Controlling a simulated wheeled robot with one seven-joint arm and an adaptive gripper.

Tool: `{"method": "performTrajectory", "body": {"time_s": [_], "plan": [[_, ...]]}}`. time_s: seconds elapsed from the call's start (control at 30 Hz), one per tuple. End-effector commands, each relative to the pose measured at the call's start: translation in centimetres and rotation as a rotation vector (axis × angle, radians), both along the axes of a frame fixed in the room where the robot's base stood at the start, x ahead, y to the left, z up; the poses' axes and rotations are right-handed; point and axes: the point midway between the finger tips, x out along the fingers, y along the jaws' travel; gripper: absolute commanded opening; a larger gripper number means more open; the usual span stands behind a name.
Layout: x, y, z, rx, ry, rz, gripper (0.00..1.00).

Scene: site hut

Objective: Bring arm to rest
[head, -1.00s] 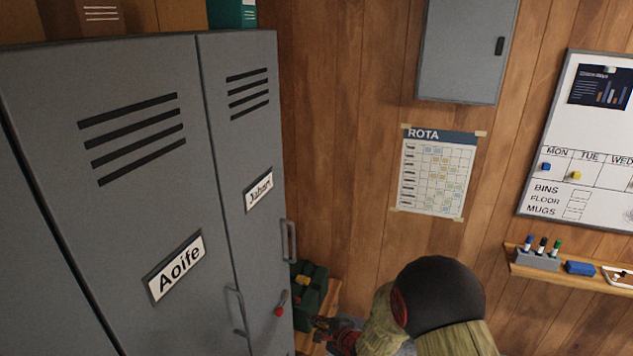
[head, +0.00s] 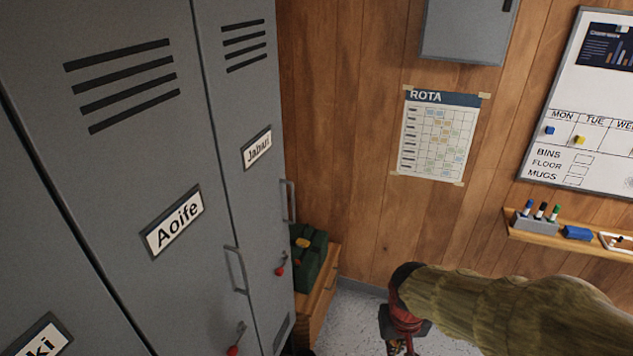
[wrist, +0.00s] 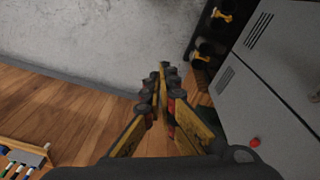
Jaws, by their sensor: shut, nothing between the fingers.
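My gripper (wrist: 163,75) is shut and empty in the wrist view, its two yellow and black fingers meeting at the tips. In the head view, my arm reaches in from the lower right, and part of my gripper (head: 400,347) shows at the bottom edge. Its fingertips are cut off there. It hangs in free space to the right of the grey lockers (head: 130,160) and touches nothing that I can see.
The lockers have handles and red-knobbed keys (head: 280,270) sticking out. A green bag (head: 309,255) sits on a wooden cabinet (head: 318,300) beside them. A marker shelf (head: 575,243) and whiteboard (head: 590,150) are on the right wall. Grey floor (head: 355,310) below is open.

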Motion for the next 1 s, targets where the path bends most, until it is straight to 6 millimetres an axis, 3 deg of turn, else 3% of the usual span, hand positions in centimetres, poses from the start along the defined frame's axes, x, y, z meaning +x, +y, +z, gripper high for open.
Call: {"method": "performTrajectory", "body": {"time_s": [0.2,0.33,0.6,1.0], "plan": [[-6.2,-0.4,6.0,0.028,-0.037,0.081,0.0],[-8.5,-0.5,8.9,0.053,-0.125,0.056,0.0],[-9.5,-1.2,13.9,0.06,-0.338,0.025,0.0],[-9.7,-1.4,14.4,0.058,-0.367,0.017,0.0]]}}
